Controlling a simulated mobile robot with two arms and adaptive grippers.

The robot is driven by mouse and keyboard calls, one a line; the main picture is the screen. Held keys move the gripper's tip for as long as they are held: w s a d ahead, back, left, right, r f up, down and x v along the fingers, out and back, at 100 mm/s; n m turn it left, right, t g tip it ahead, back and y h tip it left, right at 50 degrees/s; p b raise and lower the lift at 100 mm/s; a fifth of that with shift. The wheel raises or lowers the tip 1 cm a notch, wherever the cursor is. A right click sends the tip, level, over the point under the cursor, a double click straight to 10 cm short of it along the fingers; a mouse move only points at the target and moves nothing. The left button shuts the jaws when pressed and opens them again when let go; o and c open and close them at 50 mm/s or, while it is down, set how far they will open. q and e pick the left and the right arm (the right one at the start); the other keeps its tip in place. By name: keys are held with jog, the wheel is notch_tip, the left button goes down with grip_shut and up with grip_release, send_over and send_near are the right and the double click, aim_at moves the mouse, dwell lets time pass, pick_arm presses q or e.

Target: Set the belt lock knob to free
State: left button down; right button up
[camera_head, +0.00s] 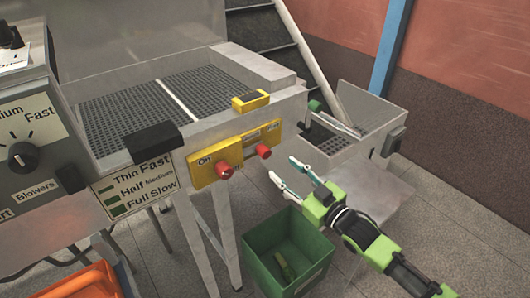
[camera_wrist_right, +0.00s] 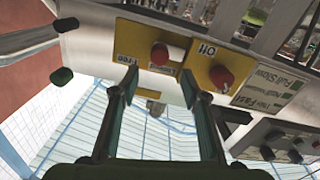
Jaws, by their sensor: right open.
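The belt lock knob (camera_head: 263,150) is red and sits on the yellow panel beside a "Free" label. In the right wrist view this knob (camera_wrist_right: 159,53) shows just beyond and between my fingertips, with "Free" on its left. A second red knob (camera_head: 225,170), by the "On" label, sits to its left; in the right wrist view that other knob (camera_wrist_right: 221,76) is on the right near "Off". My right gripper (camera_head: 283,169) is open and empty, in front of the belt lock knob and apart from it. The knob's exact setting is hard to tell. My left gripper is not in view.
A green bin (camera_head: 252,243) stands on the floor below the panel. A grey control box (camera_head: 20,130) with dials is at the left. A green-tipped lever (camera_head: 315,106) and a metal chute (camera_head: 355,145) lie to the right of the panel.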

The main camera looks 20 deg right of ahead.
aim_at(267, 155)
jog(key=p+x, duration=0.1)
jog(key=x, duration=0.9)
jog(key=shift+w+f, duration=0.15)
